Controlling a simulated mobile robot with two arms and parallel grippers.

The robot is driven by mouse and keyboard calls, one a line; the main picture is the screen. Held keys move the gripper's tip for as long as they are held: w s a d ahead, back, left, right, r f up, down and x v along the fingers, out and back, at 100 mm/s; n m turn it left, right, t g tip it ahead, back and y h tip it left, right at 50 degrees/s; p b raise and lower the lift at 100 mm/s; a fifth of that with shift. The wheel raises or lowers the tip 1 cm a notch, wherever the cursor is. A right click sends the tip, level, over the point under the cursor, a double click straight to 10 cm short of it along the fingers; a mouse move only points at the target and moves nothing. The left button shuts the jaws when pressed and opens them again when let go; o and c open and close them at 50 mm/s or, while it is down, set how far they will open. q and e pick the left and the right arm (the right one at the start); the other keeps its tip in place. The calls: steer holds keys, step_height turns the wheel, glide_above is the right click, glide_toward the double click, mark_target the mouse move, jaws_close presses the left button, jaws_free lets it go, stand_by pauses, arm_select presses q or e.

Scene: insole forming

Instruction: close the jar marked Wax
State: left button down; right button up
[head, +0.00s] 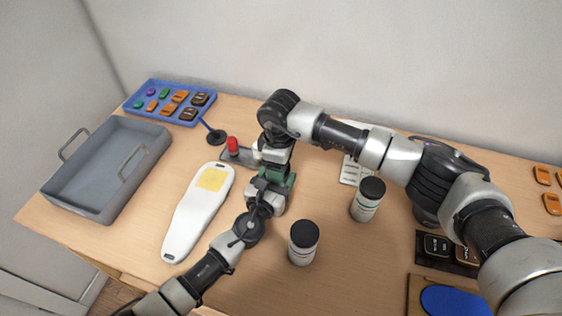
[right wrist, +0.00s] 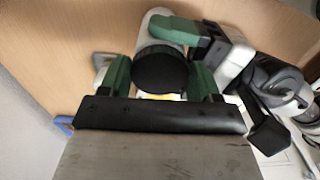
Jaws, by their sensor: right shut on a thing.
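A white jar (right wrist: 158,22) with a black lid (right wrist: 160,68) shows in the right wrist view, the lid between the green fingers of my right gripper (right wrist: 161,78). The right gripper (head: 273,178) is shut on the lid. My left gripper (right wrist: 182,30) has a green finger beside the jar's body; its other finger is hidden, so its grip is unclear. In the head view the grippers meet and hide this jar. Two other white jars with black lids stand on the table, one in front (head: 303,246) and one to the right (head: 367,200). No jar marking is readable.
A white insole (head: 190,225) with a yellow patch lies left of the grippers. A grey bin (head: 85,190) and a blue tray (head: 140,112) of small pieces stand further left. A red-topped item (head: 232,145) is close behind. A blue pad (head: 450,300) lies front right.

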steer(key=shift+s+r+m, duration=0.1)
steer(key=shift+s+m, duration=0.05)
steer(key=shift+m, duration=0.75)
steer(key=o, duration=0.9)
steer(key=shift+d+r, duration=0.1)
steer(key=shift+r, duration=2.1)
steer(key=shift+c, duration=0.5)
